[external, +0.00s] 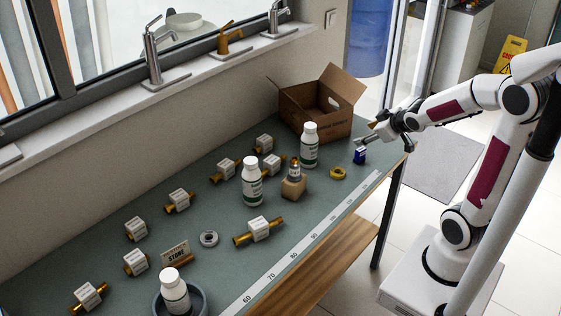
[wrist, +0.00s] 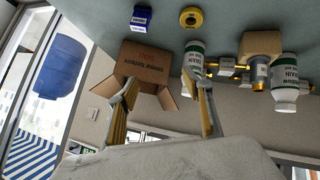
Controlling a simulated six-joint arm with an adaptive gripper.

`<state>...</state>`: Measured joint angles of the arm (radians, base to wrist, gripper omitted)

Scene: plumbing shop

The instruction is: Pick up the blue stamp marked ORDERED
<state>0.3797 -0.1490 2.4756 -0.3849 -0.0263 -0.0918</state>
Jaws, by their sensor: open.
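A small blue block with a white label, which looks like the blue stamp (external: 360,157), stands on the green bench top near its right end. It also shows at the top of the wrist view (wrist: 141,17); its lettering is too small to read. My gripper (external: 365,142) is close above the stamp in the external view, and I cannot tell there whether they touch. In the wrist view my gripper (wrist: 167,98) has its two fingers spread wide with nothing between them, and the stamp lies beyond the fingertips.
An open cardboard box (external: 318,122) stands behind the stamp. A yellow ring (external: 338,173) and a white bottle (external: 309,146) are to its left. Several brass fittings, bottles and a grey bowl (external: 202,306) fill the left. The bench's right edge is close to the stamp.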

